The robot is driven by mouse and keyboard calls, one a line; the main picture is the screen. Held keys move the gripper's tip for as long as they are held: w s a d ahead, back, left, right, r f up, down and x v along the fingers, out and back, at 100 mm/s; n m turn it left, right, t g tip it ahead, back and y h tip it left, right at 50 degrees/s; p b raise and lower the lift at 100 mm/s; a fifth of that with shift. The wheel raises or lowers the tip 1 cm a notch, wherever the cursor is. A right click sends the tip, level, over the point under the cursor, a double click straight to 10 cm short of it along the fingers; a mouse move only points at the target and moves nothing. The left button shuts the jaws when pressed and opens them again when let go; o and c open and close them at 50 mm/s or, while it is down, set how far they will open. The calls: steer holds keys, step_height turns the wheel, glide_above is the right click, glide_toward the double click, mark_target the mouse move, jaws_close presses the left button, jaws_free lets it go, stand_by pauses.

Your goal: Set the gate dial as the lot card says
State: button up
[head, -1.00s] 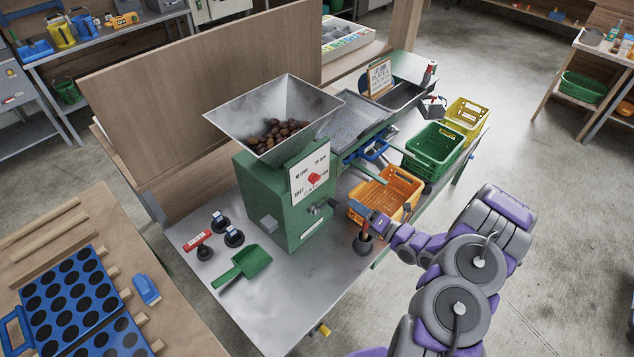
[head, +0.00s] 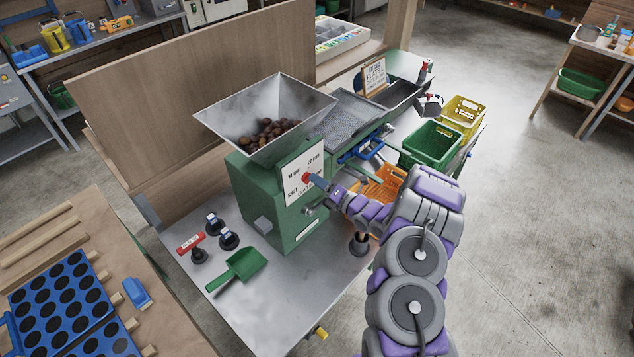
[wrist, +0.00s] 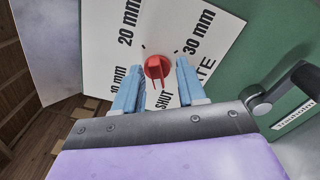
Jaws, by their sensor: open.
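The gate dial is a red knob (wrist: 157,69) on a white plate (wrist: 165,25) marked 10 mm, 20 mm, 30 mm and SHUT. In the wrist view, the knob's narrow ridge appears to lie toward SHUT. In the head view the knob (head: 306,178) sits on the green machine's front (head: 262,195). My gripper (wrist: 158,90) is open, with one blue finger on each side of the knob and gaps showing; it also shows at the plate in the head view (head: 314,181). The lot card (head: 375,76) stands behind the sieve; its writing is too small to read.
A metal hopper (head: 232,115) with chestnuts tops the machine. A crank (wrist: 265,103) juts out right of the plate. An orange crate (head: 384,184) and a green crate (head: 430,143) stand right.

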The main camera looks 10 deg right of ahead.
steer(key=shift+w+a, duration=0.25)
steer(key=shift+a, duration=0.3)
steer(key=shift+w+a, duration=0.2)
steer(key=shift+a, duration=0.35)
steer(key=shift+d, duration=0.4)
steer(key=c, duration=0.4)
steer(key=shift+c, duration=1.3)
